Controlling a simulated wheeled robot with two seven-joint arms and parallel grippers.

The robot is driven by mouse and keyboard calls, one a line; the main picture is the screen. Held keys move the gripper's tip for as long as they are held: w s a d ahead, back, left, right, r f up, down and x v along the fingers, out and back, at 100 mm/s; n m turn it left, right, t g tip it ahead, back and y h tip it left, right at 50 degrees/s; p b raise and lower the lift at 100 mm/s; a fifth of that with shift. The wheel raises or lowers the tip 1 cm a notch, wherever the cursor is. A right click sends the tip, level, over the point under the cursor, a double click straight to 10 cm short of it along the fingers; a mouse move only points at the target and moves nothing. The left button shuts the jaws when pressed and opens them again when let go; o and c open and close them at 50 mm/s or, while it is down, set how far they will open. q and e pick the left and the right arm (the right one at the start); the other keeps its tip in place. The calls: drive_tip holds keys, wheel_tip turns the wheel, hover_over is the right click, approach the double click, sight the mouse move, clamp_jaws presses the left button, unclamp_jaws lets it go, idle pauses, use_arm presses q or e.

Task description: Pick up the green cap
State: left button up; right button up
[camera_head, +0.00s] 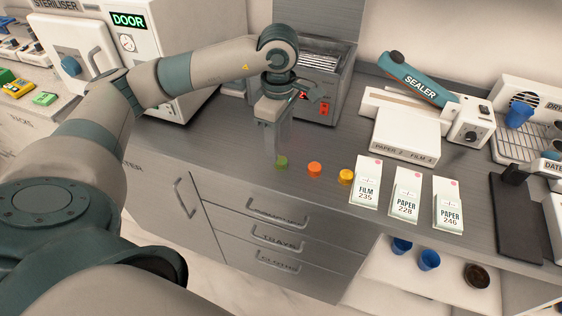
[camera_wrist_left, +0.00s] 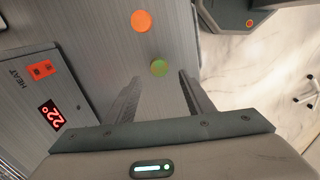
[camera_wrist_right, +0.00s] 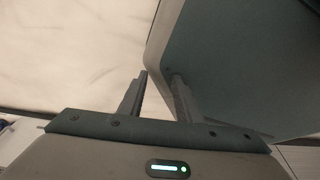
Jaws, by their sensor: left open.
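The green cap (camera_head: 282,162) is a small round disc lying on the grey counter, at the left end of a row of caps. It also shows in the left wrist view (camera_wrist_left: 160,68), lined up between and just beyond the fingertips. My left gripper (camera_head: 277,142) points down above the counter, open and empty, apart from the cap. Its two fingers show spread in the left wrist view (camera_wrist_left: 160,78). My right gripper (camera_wrist_right: 158,78) is out of the head view. In its wrist view it is open with nothing between its fingers.
An orange cap (camera_head: 314,170) and a yellow cap (camera_head: 346,177) lie to the right of the green one. Labelled film and paper packs (camera_head: 405,195) lie further right. A metal heated unit (camera_head: 322,95) stands behind the gripper. The counter's front edge is close to the caps.

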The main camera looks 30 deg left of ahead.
sight(281, 160)
use_arm(q)
drive_tip(key=shift+f, duration=0.1)
use_arm(e)
drive_tip(key=shift+r, duration=0.1)
use_arm(q)
drive_tip(key=f+p, duration=0.1)
drive_tip(key=f, duration=0.1)
drive_tip(key=f+p, duration=0.1)
drive_tip(key=shift+d+f, duration=0.2)
drive_tip(key=shift+f, duration=0.2)
drive_tip(key=shift+f+p, duration=0.3)
drive_tip(key=shift+f, duration=0.25)
drive_tip(key=c, duration=1.1)
use_arm(e)
drive_tip(key=shift+g, duration=0.6)
drive_tip(key=s, duration=0.1)
drive_tip(key=s+d+r, duration=0.1)
drive_tip(key=s, duration=0.2)
drive_tip(key=shift+s+d+r, duration=0.2)
drive_tip(key=shift+s+d, duration=0.05)
drive_tip(key=shift+d, duration=0.05)
